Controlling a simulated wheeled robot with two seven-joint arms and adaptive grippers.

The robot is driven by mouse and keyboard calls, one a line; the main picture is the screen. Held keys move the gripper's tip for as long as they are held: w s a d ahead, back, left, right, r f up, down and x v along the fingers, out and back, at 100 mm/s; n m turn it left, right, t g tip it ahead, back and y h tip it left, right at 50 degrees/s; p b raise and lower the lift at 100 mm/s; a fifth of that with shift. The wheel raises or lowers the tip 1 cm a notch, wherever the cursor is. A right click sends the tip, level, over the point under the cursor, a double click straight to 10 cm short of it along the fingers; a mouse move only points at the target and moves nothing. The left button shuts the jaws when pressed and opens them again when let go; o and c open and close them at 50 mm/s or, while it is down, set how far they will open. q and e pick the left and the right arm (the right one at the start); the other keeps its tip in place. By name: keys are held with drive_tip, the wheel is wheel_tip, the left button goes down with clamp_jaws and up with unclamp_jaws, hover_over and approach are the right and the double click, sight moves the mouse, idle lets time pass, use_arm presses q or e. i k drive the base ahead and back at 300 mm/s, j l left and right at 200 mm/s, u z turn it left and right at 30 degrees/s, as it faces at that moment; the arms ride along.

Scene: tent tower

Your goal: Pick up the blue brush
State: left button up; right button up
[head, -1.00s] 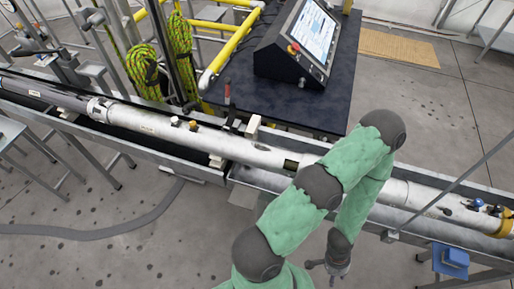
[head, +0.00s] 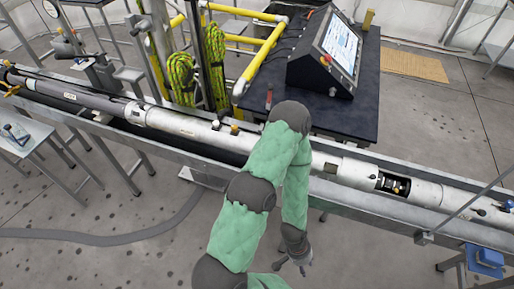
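A blue block-like object (head: 487,257) sits on a small metal stand at the lower right of the head view. I cannot tell whether it is the blue brush, and no brush shape is clear anywhere. My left gripper (head: 291,267) hangs at the bottom middle, over the floor on the near side of the long pipe. Its fingers are spread apart with nothing visible between them. It is well to the left of the blue object. My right gripper is not in view.
A long pale pipe (head: 345,171) in a metal trough crosses the view. Behind it stand a dark table (head: 415,83) with a control console (head: 322,52), and yellow railings. A small table (head: 30,132) is at the left. The near floor is mostly open.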

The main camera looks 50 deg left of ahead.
sight(486, 257)
drive_tip(key=i+l+u, duration=0.1)
drive_tip(key=l+u, duration=0.15)
drive_tip(key=u, duration=0.2)
drive_tip(key=l+u, duration=0.6)
drive_tip(key=u, duration=0.25)
drive_tip(key=i+l, duration=0.05)
